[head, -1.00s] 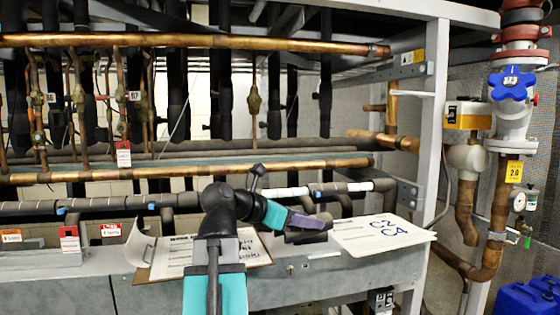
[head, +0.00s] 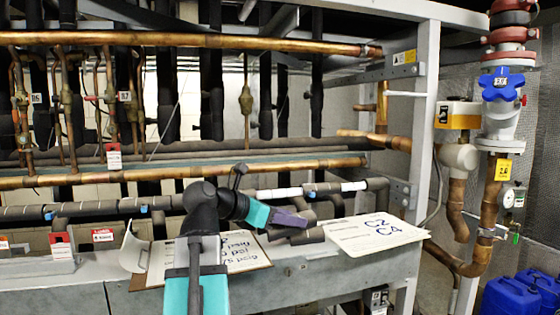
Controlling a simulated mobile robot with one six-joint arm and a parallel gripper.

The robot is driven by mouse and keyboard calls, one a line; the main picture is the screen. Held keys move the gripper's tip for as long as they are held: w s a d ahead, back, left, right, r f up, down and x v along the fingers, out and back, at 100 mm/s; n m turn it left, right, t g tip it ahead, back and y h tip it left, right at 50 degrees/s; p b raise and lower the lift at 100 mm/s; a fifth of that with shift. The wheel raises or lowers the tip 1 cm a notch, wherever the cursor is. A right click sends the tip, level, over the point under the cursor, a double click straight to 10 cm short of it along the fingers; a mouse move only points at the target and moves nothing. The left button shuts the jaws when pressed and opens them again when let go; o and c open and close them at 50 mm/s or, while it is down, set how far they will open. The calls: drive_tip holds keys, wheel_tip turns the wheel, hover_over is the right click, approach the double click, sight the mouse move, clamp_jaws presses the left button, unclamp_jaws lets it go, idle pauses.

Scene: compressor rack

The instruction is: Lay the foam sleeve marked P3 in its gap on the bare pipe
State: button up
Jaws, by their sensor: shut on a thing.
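My gripper (head: 292,219), with purple fingers, is shut on a short dark foam sleeve (head: 308,237). It holds the sleeve in front of and below the pipe line, apart from it. No P3 mark can be read on the sleeve. The pipe runs across the rack behind, mostly covered in dark foam. Light bare stretches of the pipe (head: 287,193) show behind and above my gripper and farther right, near the pipe's right end (head: 354,186). A dark covered piece (head: 322,188) lies between them. My arm hides part of the pipe line.
A clipboard (head: 246,262) and a white sheet marked C2 C4 (head: 375,233) lie on the grey ledge below the pipe. Copper pipes (head: 190,177) cross above. A grey upright post (head: 424,130) bounds the right; blue containers (head: 515,295) stand lower right.

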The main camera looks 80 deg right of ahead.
drive_tip(key=w+d+r+m+g+y+p, duration=0.1)
drive_tip(key=w+d+r+p, duration=0.1)
drive_tip(key=d+p, duration=0.3)
drive_tip(key=w+d+r+m+g+y+p, duration=0.1)
drive_tip(key=d+r+p, duration=0.3)
drive_tip(key=d, duration=0.9)
drive_tip(key=w+d+r+m+y+p, duration=0.1)
drive_tip(key=w+d+r+m+p, duration=0.1)
drive_tip(key=d+p, duration=0.5)
drive_tip(key=shift+w+d+r+g+y, duration=0.4)
drive_tip(key=shift+w+d+r, duration=0.25)
drive_tip(key=shift+d+r, duration=0.35)
drive_tip(key=shift+f, duration=0.25)
drive_tip(key=shift+f, duration=2.35)
drive_tip(key=shift+w+b, duration=0.1)
drive_tip(key=shift+b, duration=0.4)
drive_tip(key=shift+f+b, duration=1.7)
drive_tip(key=shift+f, duration=0.2)
